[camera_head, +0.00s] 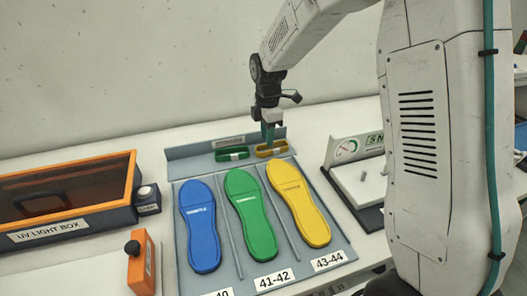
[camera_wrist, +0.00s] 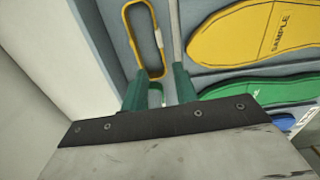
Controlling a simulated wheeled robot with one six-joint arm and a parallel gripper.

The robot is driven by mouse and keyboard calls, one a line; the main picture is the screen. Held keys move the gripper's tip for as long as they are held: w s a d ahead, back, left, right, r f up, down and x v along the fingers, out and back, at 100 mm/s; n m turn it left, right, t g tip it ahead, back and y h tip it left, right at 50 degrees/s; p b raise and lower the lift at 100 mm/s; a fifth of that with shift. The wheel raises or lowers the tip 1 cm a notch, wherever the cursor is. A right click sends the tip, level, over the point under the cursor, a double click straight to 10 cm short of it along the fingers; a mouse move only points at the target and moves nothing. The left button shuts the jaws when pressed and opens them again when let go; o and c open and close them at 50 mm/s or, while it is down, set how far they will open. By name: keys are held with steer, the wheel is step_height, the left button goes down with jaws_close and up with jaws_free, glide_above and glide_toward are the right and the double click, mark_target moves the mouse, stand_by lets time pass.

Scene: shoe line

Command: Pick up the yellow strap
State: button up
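The yellow strap (camera_head: 264,154) is a closed loop lying on the grey tray at its back, above the yellow sole. In the wrist view the strap (camera_wrist: 131,40) lies beyond my fingertips, its long sides running away from me. My gripper (camera_head: 268,137) points down just over the strap in the head view. Its two teal fingers (camera_wrist: 158,84) stand apart in the wrist view, with no strap held. A green strap (camera_head: 232,154) lies left of the yellow one; a bit of green shows between the fingers. Contact with the yellow strap cannot be told.
The grey tray (camera_head: 176,262) holds blue (camera_head: 201,226), green (camera_head: 250,214) and yellow (camera_head: 299,203) soles between thin dividers. An orange-rimmed UV light box (camera_head: 70,226) and an orange block (camera_head: 141,262) stand left. A gauge stand (camera_head: 346,149) stands right. A wall rises behind.

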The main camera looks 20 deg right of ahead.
mark_target(267, 148)
steer(key=f, duration=0.5)
steer(key=shift+s, duration=0.25)
steer(key=shift+r, duration=0.1)
jaws_close()
steer(key=shift+r, duration=0.1)
